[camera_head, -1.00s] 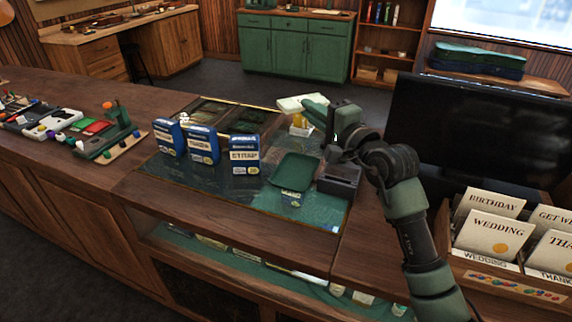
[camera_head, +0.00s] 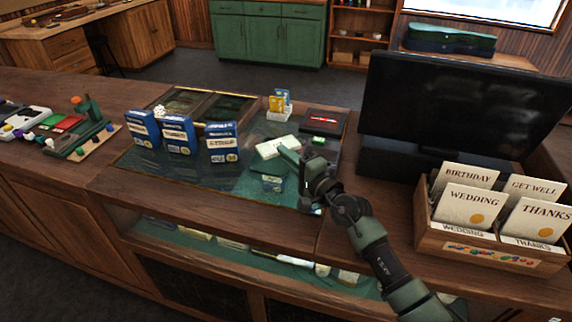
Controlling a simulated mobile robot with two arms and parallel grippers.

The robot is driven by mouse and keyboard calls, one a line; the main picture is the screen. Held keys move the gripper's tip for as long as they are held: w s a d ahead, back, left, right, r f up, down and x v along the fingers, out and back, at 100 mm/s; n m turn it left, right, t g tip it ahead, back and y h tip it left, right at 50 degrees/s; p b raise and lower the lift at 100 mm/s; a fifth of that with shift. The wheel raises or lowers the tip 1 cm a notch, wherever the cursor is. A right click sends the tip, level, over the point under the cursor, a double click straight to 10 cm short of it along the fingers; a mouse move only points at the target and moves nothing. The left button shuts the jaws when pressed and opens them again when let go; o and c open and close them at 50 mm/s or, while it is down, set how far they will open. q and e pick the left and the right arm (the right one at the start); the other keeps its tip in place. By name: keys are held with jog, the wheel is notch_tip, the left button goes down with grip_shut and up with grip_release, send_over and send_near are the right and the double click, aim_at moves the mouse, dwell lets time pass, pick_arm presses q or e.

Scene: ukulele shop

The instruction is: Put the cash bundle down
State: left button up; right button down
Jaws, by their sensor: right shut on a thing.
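The cash bundle (camera_head: 275,147) is a pale green-white flat block in the middle of the counter, over the glass top. My right gripper (camera_head: 290,157) reaches in from the lower right and is shut on the right end of the bundle. The bundle lies roughly level and low over the counter. I cannot tell whether its underside touches anything. What lies directly beneath the bundle and the gripper is mostly hidden. My left gripper is not in view.
Several blue boxes (camera_head: 177,135) stand left of the bundle. A small yellow-and-blue card holder (camera_head: 279,106) and a dark tray (camera_head: 325,121) are behind it. A black monitor (camera_head: 450,110) and a greeting-card box (camera_head: 478,250) stand at the right. The front wooden counter strip is clear.

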notch_tip(320, 180, down, 2)
jog(key=shift+w+f, duration=0.15)
jog(key=shift+f, duration=0.05)
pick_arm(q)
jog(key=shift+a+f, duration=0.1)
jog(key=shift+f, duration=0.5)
pick_arm(e)
jog(key=shift+r, duration=0.1)
jog(key=shift+b, duration=0.35)
jog(key=shift+f+b, duration=0.5)
jog(key=shift+f, duration=0.15)
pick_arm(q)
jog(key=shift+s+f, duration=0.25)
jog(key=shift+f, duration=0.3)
pick_arm(e)
jog(key=c, duration=1.5)
grip_release()
jog(key=shift+r, duration=0.1)
